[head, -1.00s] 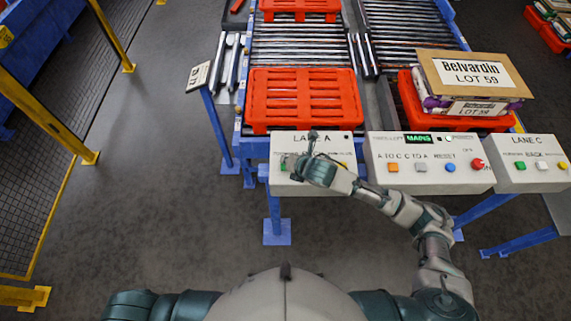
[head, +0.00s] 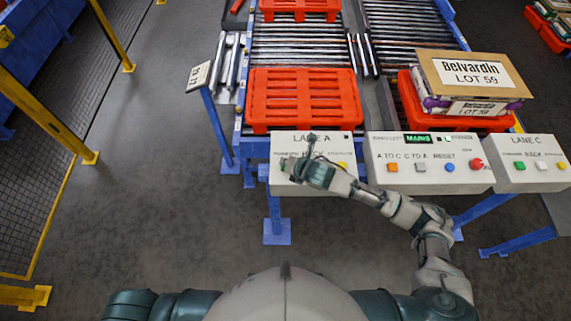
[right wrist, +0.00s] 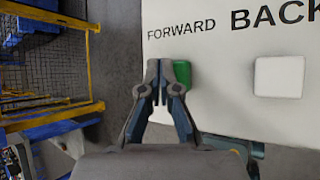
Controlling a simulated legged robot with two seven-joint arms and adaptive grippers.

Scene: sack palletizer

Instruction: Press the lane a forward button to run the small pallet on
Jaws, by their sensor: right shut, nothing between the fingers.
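The lane A panel (head: 341,142) is a pale box in front of the left conveyor lane. Its green forward button (right wrist: 182,75) shows in the right wrist view below the word FORWARD, partly hidden by my right gripper (right wrist: 161,68). The gripper is shut and empty, with its tips at the button's left side; I cannot tell whether they touch it. In the head view the right gripper (head: 290,163) covers the panel's left part. The small red pallet (head: 303,98) lies flat on the lane A rollers just behind the panel. My left gripper is not in view.
The white BACK button (right wrist: 278,77) is right of the green one. A middle panel (head: 428,165) with several buttons and a lane C panel (head: 535,165) stand to the right. A loaded red pallet (head: 409,100) carries sacks and a Belvardin board (head: 475,74). Yellow fencing (head: 45,115) stands left.

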